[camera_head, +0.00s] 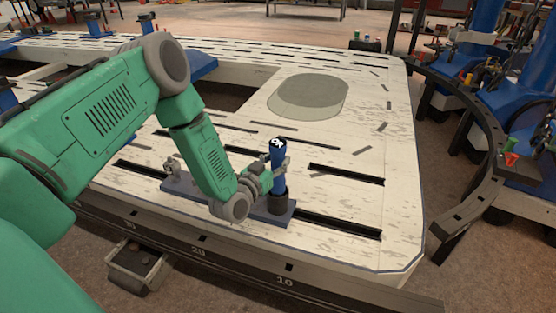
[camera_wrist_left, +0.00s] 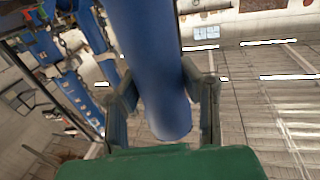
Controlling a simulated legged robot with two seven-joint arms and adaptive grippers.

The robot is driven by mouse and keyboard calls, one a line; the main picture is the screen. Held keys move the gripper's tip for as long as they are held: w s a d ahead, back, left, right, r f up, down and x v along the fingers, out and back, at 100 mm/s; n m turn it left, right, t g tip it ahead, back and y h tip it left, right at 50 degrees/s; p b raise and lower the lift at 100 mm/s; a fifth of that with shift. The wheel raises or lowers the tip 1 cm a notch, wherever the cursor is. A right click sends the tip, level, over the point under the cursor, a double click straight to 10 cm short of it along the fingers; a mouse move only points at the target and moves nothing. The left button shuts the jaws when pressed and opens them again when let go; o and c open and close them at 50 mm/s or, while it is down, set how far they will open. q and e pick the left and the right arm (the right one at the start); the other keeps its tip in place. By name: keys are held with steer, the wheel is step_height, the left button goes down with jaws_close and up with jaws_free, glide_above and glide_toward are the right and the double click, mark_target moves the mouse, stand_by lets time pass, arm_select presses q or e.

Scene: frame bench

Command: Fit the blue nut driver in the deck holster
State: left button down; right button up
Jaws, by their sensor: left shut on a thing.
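The blue nut driver (camera_head: 278,180) stands upright with a dark, white-marked top end. My left gripper (camera_head: 276,171) is shut around it, coming in from the left. In the left wrist view the blue shaft (camera_wrist_left: 150,70) runs between the two fingers of the gripper (camera_wrist_left: 164,95). The deck holster, a short black cup (camera_head: 279,204), is on a blue base plate (camera_head: 250,207) on the deck. The driver's lower end meets the cup's mouth; how deep it sits is hidden. My right gripper is in neither view.
The pale slotted deck (camera_head: 345,205) is clear to the right of the holster, with a grey oval patch (camera_head: 308,97) behind. A small metal fitting (camera_head: 173,167) stands at the plate's left end. A grey bin (camera_head: 140,264) is below the front edge.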

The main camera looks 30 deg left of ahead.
arm_select(q)
steer(key=shift+f+b, duration=1.25)
steer(key=shift+f, duration=0.4)
steer(key=c, duration=1)
jaws_free()
steer(key=shift+f, duration=0.15)
steer(key=s, duration=1.2)
